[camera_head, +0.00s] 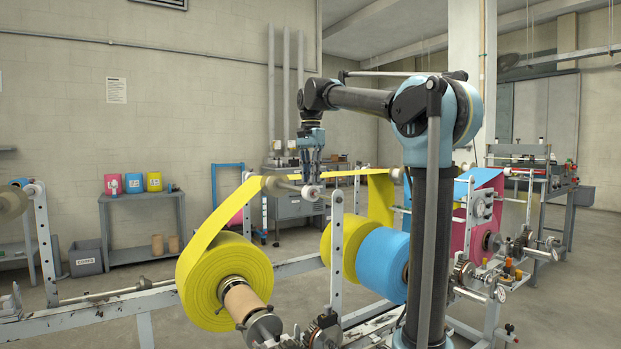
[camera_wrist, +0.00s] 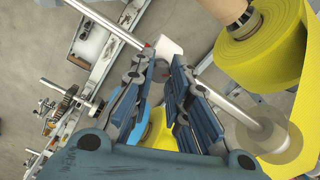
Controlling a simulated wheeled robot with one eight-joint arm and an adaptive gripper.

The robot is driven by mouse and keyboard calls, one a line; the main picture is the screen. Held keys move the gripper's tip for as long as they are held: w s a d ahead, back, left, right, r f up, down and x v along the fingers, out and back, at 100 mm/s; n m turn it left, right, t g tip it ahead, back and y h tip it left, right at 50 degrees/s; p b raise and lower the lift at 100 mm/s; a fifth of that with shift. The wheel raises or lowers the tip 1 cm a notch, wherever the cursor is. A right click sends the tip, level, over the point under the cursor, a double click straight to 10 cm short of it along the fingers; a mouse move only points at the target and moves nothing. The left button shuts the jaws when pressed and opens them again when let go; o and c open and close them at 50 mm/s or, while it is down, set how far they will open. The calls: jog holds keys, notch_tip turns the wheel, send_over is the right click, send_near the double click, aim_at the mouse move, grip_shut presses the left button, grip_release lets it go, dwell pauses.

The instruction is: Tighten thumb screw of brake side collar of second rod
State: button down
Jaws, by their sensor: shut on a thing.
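My gripper (camera_head: 312,182) points down from the arm, at the end of a horizontal rod near the top of a white perforated upright (camera_head: 337,230). In the wrist view its fingers (camera_wrist: 167,75) are close together on a small grey part, largely hidden, which I take to be the thumb screw. A pale round part (camera_head: 310,192) shows just below the fingertips. A silver rod (camera_wrist: 225,100) runs off to the right beside the fingers. The second roll shaft carries yellow (camera_head: 345,238) and blue (camera_head: 383,262) rolls. Its brake side collar cannot be made out clearly.
A large yellow roll (camera_head: 226,278) on a brown core stands in front, its web rising over a roller (camera_head: 275,185) close to my gripper. A grey side table (camera_head: 145,200) is at the wall.

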jog(key=c, duration=1.5)
grip_release()
jog(key=shift+d, duration=0.1)
notch_tip(320, 180, up, 12)
jog(key=shift+w+f, duration=0.1)
jog(key=shift+w, duration=0.05)
